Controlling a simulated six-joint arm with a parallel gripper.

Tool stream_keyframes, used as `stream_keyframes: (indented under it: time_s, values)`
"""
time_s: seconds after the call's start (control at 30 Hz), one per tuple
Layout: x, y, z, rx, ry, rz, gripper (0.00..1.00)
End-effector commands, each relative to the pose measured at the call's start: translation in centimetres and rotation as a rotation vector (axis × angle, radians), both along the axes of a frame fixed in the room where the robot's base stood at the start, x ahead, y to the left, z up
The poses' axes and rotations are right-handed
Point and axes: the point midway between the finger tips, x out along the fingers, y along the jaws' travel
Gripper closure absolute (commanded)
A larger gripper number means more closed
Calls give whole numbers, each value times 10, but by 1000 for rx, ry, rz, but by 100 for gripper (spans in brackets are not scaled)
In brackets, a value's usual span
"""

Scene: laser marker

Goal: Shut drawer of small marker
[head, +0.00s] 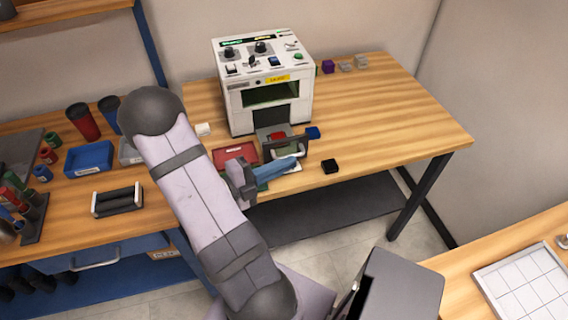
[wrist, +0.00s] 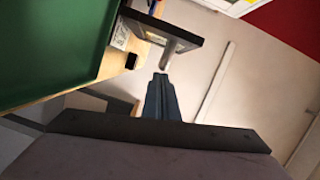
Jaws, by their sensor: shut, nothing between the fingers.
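The small marker (head: 240,98) is a white box-shaped machine with knobs and a window on its front, standing on the wooden table. Its drawer (head: 270,146) extends out at the bottom front, with a dark front plate and a light handle. A red piece (head: 277,136) sits in the drawer. My gripper (head: 294,163) is shut and empty, its blue-grey fingers at the front of the drawer by the handle. In the wrist view the fingertips (wrist: 161,78) lie close to the handle (wrist: 170,56) on the dark front plate (wrist: 150,28). I cannot tell whether they touch.
A red tray (head: 235,153) lies left of the drawer. A blue block (head: 313,133) and a black block (head: 330,166) lie to its right. Cups and a blue bin (head: 89,158) stand on the left.

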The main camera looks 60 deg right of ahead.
Motion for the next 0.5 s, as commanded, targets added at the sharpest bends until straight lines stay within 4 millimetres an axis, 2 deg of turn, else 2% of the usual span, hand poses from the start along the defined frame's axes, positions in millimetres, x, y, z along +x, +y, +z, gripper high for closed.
stream_keyframes:
  time_s: [0.37, 0.5]
  values:
    - [1, -1, 0, 0, 0, 0, 100]
    - [10, -9, 1, 0, -1, -1, 100]
